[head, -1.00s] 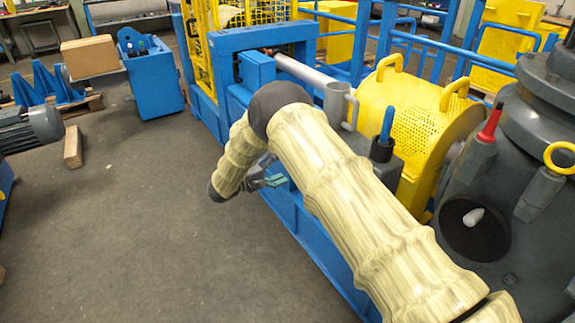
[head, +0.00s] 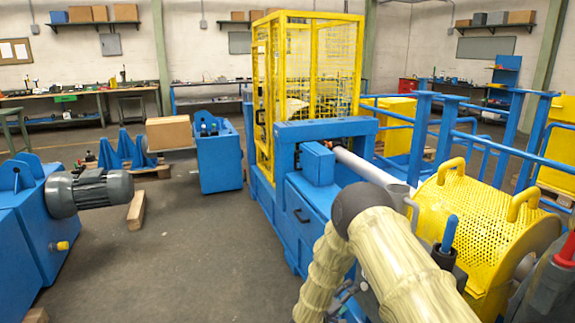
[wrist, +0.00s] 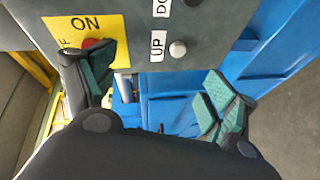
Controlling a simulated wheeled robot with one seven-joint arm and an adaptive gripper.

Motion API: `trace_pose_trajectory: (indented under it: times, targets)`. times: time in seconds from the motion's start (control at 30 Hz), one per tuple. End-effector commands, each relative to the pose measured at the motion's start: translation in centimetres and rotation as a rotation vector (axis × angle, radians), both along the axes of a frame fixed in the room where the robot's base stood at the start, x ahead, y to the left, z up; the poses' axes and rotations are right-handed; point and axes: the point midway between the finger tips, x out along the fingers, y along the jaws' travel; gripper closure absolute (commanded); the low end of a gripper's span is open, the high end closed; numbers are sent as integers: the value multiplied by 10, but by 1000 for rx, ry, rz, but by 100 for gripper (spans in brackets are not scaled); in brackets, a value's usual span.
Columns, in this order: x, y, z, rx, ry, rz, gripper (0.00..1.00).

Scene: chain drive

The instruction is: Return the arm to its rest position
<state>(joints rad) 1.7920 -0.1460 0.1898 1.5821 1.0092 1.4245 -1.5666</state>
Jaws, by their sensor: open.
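My arm (head: 405,265), in a cream sleeve with a dark elbow joint, reaches forward and bends down beside the blue machine frame (head: 318,205). My gripper (wrist: 160,92) is open in the wrist view. Its green-padded fingers are wide apart with nothing between them. In the head view only a small dark part of it shows low behind the forearm. In the wrist view a grey control panel (wrist: 130,22) with ON and UP labels is close to the fingers. I cannot tell whether the left finger touches it.
A perforated yellow guard (head: 480,228) with handles is close to the right of my arm. A grey shaft (head: 365,165) runs behind the elbow. A yellow mesh cage (head: 325,65) stands behind. A grey motor (head: 92,190) is at left. Open floor (head: 200,260) lies between.

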Motion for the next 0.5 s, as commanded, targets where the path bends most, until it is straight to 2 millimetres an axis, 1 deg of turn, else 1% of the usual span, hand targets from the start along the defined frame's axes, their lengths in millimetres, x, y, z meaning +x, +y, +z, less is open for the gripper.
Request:
trace_pose_trajectory:
  times: [0.03,0.07,0.1,0.17,0.2,0.27,0.3,0.37,0.4,0.47,0.5]
  targets:
    - [-16,-6,-12,53,14,38,14]
    - [-25,-8,-21,93,19,60,14]
    - [-38,-12,-33,147,29,86,14]
    - [-60,-15,-50,230,50,117,14]
    - [-77,-18,-61,290,69,133,14]
    - [-104,-22,-77,381,101,147,14]
    - [-124,-23,-86,442,126,151,14]
    - [-156,-25,-99,536,167,147,14]
    - [-177,-27,-107,596,195,136,14]
    - [-211,-28,-116,683,240,115,14]
    - [-234,-29,-121,738,271,97,14]
